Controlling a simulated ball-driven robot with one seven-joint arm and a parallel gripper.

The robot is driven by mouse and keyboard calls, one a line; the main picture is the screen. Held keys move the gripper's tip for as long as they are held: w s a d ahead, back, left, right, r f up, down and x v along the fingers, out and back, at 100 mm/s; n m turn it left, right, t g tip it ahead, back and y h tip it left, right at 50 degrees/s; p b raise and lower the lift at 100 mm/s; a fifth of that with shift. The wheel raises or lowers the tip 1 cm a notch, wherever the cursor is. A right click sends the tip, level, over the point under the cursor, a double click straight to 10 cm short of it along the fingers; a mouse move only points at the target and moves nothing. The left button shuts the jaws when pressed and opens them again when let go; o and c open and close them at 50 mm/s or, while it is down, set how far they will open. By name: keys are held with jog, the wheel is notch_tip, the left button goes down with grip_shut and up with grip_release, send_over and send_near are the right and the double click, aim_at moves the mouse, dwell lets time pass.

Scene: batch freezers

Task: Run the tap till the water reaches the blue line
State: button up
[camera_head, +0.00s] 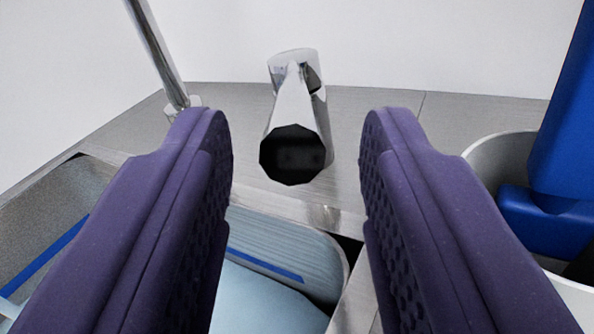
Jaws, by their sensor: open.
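My gripper (297,116) is open, its two purple padded fingers reaching forward on either side of the picture. Between them is a chrome tap part (296,105) with a dark round end facing me; it stands on the grey steel counter. Neither finger visibly touches it. Below and to the left is a steel basin (60,195). A blue line (266,265) runs along its inner wall, and a piece of it shows again at the far left. A pale blue surface, seemingly water (255,300), lies below the line. My fingers hide part of the basin. No running stream is visible.
A thin metal pipe (155,50) rises from the counter (385,105) at the left. At the right a round white container (498,152) holds or stands behind a blue object (563,150), close to my right finger. A plain white wall stands behind.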

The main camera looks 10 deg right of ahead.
jog(key=shift+v, duration=1.35)
jog(key=shift+r+p, duration=0.25)
jog(key=shift+p, duration=0.2)
jog(key=c, duration=0.5)
jog(key=r+p, duration=0.2)
jog(key=p, duration=0.1)
jog(key=r+p, duration=0.1)
jog(key=r, duration=0.1)
jog(key=shift+w+r, duration=0.1)
jog(key=shift+w, duration=0.2)
grip_shut()
jog(key=w+a+g+p, duration=0.2)
jog(key=w+g+p, duration=0.2)
jog(key=w+g, duration=0.3)
jog(key=s+a+r+n+g+p, duration=0.1)
jog(key=s+a+r+g+p, duration=0.1)
jog(key=a+r+g+p, duration=0.4)
jog(key=d+f+g+b, duration=0.1)
jog(key=d+f+b, duration=0.4)
jog(key=f, duration=0.3)
jog(key=shift+d+g, duration=0.3)
jog(key=shift+d, duration=0.55)
